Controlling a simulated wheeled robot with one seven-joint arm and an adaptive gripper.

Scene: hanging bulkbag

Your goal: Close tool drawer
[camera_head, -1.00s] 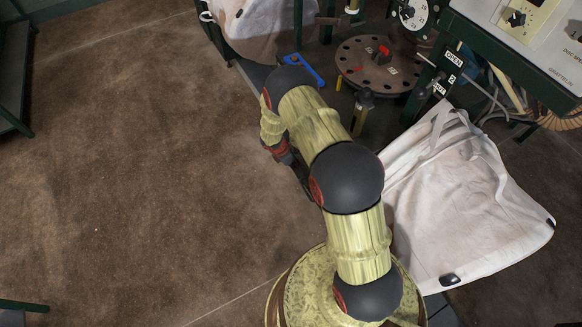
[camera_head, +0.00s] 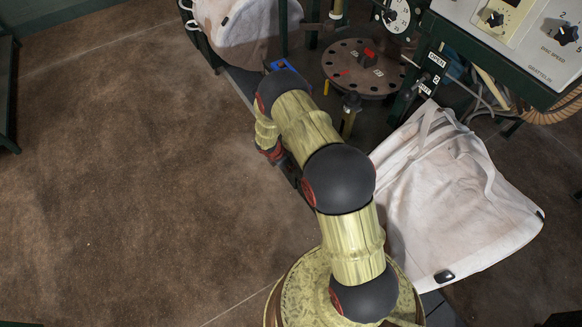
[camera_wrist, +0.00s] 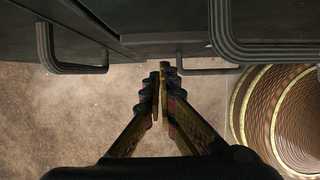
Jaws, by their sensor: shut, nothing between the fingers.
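In the wrist view, dark panel fronts with bar handles cross the top, one handle (camera_wrist: 72,67) at left and another handle (camera_wrist: 235,45) at upper right. They look like drawer or cabinet fronts; I cannot tell which is the tool drawer or how far it stands open. My gripper (camera_wrist: 160,72) is shut and empty, its fingertips close below the dark fronts and between the two handles. Contact cannot be told.
In the head view a white bag (camera_head: 455,200) lies right of my arm, another bag (camera_head: 245,28) is at the top, and a round metal plate (camera_head: 362,70) stands ahead. Brown floor at left is clear.

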